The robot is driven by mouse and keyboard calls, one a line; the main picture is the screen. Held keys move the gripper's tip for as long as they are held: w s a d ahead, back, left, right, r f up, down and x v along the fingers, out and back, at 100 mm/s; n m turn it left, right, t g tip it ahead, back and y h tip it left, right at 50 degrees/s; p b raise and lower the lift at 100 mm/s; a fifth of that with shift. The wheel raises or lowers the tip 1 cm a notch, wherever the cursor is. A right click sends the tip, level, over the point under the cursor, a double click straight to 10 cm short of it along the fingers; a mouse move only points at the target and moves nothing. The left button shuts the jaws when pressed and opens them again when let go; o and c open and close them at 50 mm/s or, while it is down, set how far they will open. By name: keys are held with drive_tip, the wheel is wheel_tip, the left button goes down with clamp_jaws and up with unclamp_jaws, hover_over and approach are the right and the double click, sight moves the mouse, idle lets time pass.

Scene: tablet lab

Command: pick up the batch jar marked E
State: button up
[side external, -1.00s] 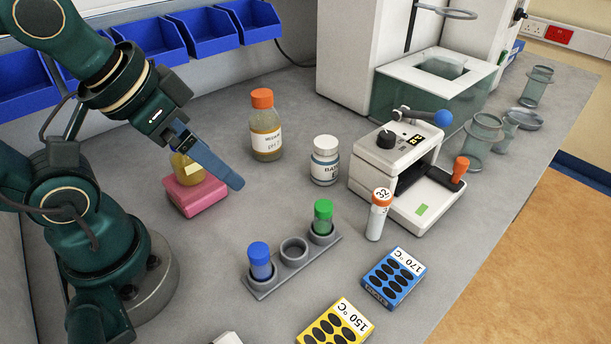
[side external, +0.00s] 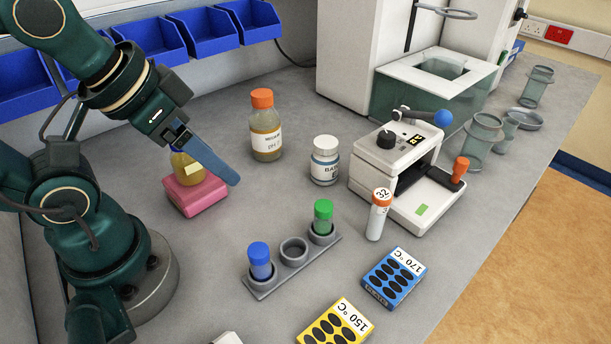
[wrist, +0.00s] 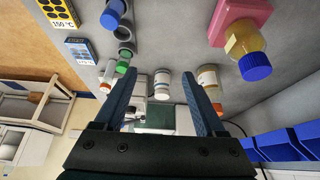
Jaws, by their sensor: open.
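The batch jar (side external: 324,160) stands upright on the grey bench. It is clear with a white cap and a white label whose lettering is only partly readable. In the wrist view the batch jar (wrist: 162,85) shows between my two blue fingers, some way beyond their tips. My gripper (side external: 230,176) hangs over the bench to the left of the jar, apart from it, with its fingers overlapping in the side view. In the wrist view my gripper (wrist: 157,76) is open, with nothing between the fingers.
An orange-capped bottle (side external: 265,128) stands behind left of the jar, and a white device (side external: 405,160) to its right. A vial marked 32 (side external: 378,215) and a tube rack (side external: 294,252) stand in front. A bottle on a pink block (side external: 195,193) is near my gripper.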

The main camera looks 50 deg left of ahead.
wheel_tip(320, 180, up, 5)
drive_tip(key=w+d+r+m+t+h, duration=0.1)
drive_tip(key=w+d+r+t+h, duration=0.25)
drive_tip(key=w+d, duration=0.55)
drive_tip(key=n+t+y, duration=0.3)
drive_tip(key=n+y, duration=0.3)
drive_tip(key=y, duration=0.4)
hover_over(321, 151)
drive_tip(key=s, duration=0.2)
wheel_tip(321, 151, down, 4)
drive_tip(key=f, duration=0.1)
drive_tip(key=shift+h, duration=0.25)
drive_tip(key=f, duration=0.8)
drive_tip(key=d+f, duration=0.1)
drive_tip(key=f, duration=0.4)
drive_tip(key=shift+w, duration=0.2)
drive_tip(key=shift+x, duration=3.8)
clamp_jaws()
